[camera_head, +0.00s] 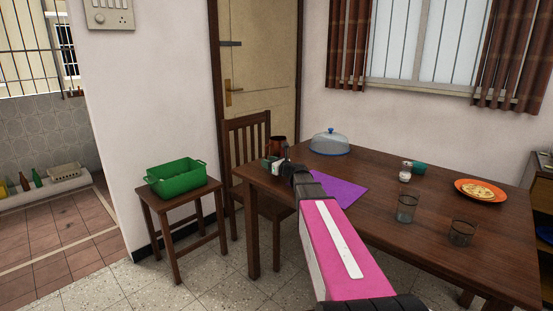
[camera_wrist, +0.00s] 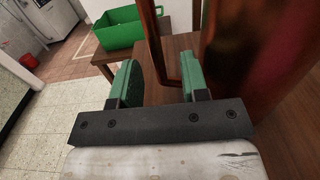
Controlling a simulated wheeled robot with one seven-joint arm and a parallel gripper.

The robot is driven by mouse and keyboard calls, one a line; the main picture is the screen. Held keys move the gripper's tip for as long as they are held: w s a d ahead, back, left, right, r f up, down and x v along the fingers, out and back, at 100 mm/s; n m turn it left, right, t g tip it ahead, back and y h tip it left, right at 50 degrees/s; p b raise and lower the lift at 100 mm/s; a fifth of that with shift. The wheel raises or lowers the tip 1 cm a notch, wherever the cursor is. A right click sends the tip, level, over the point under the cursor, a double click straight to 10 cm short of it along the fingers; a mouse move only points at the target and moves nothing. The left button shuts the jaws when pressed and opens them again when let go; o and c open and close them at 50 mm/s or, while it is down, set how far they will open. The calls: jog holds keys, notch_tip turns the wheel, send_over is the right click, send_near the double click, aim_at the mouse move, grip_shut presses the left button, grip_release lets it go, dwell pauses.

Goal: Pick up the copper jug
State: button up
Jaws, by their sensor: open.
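The copper jug (camera_head: 278,144) stands upright on the far left part of the table, just beyond my gripper (camera_head: 272,162). In the wrist view its shiny reddish-brown body (camera_wrist: 255,45) fills the upper right. Its angular handle (camera_wrist: 153,42) comes down toward the space between the two green fingers of my gripper (camera_wrist: 160,80). The fingers are open, one on each side of the handle's lower part. I cannot tell whether either finger touches it. The right finger lies between the handle and the body. The jug's base is hidden in the head view.
A green basket (camera_head: 176,178) sits on a stool at left. A chair (camera_head: 248,140) stands behind the jug.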

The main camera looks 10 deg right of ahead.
jog(key=shift+x, duration=1.05)
grip_shut()
dwell(0.5)
